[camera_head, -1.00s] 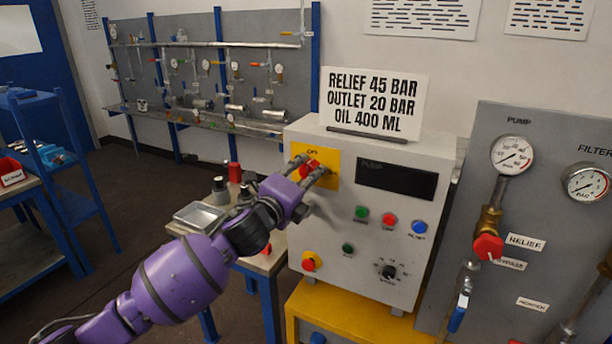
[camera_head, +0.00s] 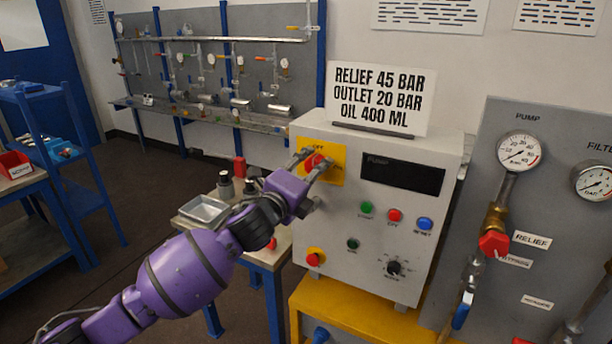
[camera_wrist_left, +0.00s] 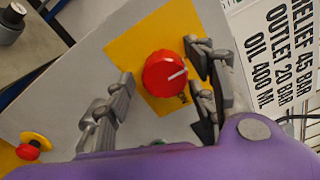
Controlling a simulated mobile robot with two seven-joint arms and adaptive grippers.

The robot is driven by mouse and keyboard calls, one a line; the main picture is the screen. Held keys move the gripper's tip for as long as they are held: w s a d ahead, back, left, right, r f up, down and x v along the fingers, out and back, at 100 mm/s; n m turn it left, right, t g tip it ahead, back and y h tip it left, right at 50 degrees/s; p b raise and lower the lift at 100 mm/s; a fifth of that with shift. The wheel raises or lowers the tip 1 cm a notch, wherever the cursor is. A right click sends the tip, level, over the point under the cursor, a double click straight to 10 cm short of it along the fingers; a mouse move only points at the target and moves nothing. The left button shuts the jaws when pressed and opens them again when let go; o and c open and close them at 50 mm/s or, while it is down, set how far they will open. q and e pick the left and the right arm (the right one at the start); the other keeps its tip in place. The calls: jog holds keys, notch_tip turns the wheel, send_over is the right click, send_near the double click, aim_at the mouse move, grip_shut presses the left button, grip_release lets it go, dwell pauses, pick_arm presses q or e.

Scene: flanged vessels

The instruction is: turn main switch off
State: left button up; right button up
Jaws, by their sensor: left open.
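The main switch is a red rotary knob (camera_head: 315,161) with a white pointer line, on a yellow plate (camera_head: 337,166) at the upper left of the grey control box (camera_head: 345,215). In the left wrist view the red knob (camera_wrist_left: 165,73) is near the middle, with its white line pointing to the right and slightly up. My left gripper (camera_head: 312,160) is open, its fingers on either side of the knob. In the left wrist view gaps show between the fingers and the knob, so I see no grip on it. My right gripper is not in view.
The box also carries a dark display (camera_head: 402,176), several push buttons, a selector knob (camera_head: 394,268) and a red emergency button (camera_head: 314,259). A sign (camera_head: 380,98) stands on top. A small table with a metal tray (camera_head: 204,210) is to the left; a gauge panel (camera_head: 560,230) is to the right.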

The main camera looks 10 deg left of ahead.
pick_arm(q)
jog(key=v, duration=1.2)
jog(key=shift+w+a+f, duration=0.1)
